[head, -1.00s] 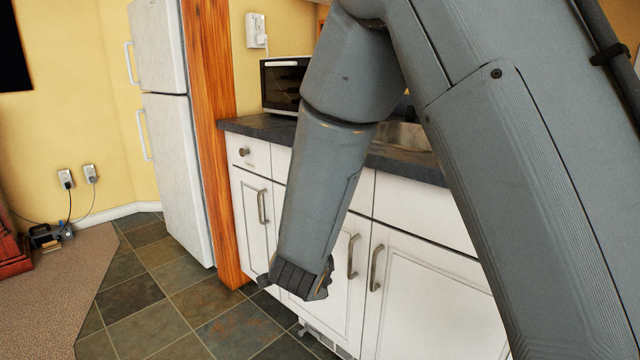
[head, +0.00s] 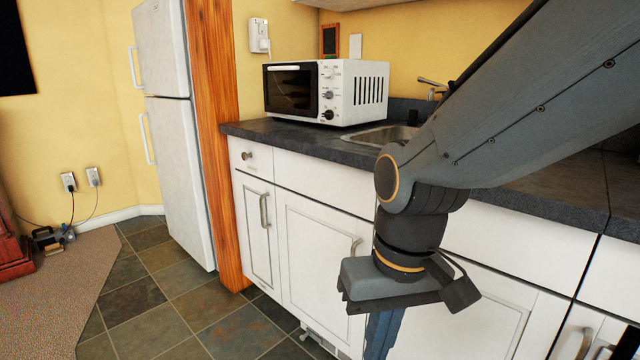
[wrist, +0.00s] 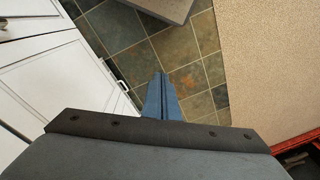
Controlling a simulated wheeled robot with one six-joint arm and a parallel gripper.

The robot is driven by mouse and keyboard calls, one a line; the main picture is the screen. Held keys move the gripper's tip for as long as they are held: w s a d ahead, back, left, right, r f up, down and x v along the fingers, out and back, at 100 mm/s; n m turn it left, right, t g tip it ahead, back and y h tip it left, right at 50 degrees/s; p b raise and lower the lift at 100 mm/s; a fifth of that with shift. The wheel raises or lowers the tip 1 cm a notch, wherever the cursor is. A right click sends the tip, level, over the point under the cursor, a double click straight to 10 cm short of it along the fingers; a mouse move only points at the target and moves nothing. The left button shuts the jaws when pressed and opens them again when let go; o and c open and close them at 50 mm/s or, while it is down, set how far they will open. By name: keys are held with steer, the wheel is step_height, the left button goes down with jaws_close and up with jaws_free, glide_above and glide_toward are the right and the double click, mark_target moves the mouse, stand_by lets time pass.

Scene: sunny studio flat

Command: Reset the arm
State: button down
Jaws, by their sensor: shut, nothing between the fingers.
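My gripper (head: 381,336) hangs at the lower middle of the head view, in front of the white lower cabinets (head: 312,245). Its fingers point down and run out of the bottom of the picture. In the wrist view my gripper (wrist: 161,98) shows as two blue-grey fingers pressed together, with nothing between them, above the tiled floor (wrist: 190,60). My arm reaches in from the right and bends down at the wrist.
A white microwave (head: 350,95) stands on the dark counter (head: 300,137), left of the sink (head: 382,135). A white fridge (head: 175,150) and wooden post (head: 213,140) stand at left. Brown carpet (head: 60,300) borders the tiles. Floor left of the cabinets is clear.

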steer(key=s+d+r+m+h+p, duration=0.1)
steer(key=d+r+m+p, duration=0.1)
steer(key=d+r+p, duration=0.9)
steer(key=r+p, duration=0.1)
steer(key=p, duration=0.8)
steer(key=shift+s+d+m, duration=0.25)
steer(key=shift+s+m, duration=0.1)
steer(key=shift+m, duration=0.05)
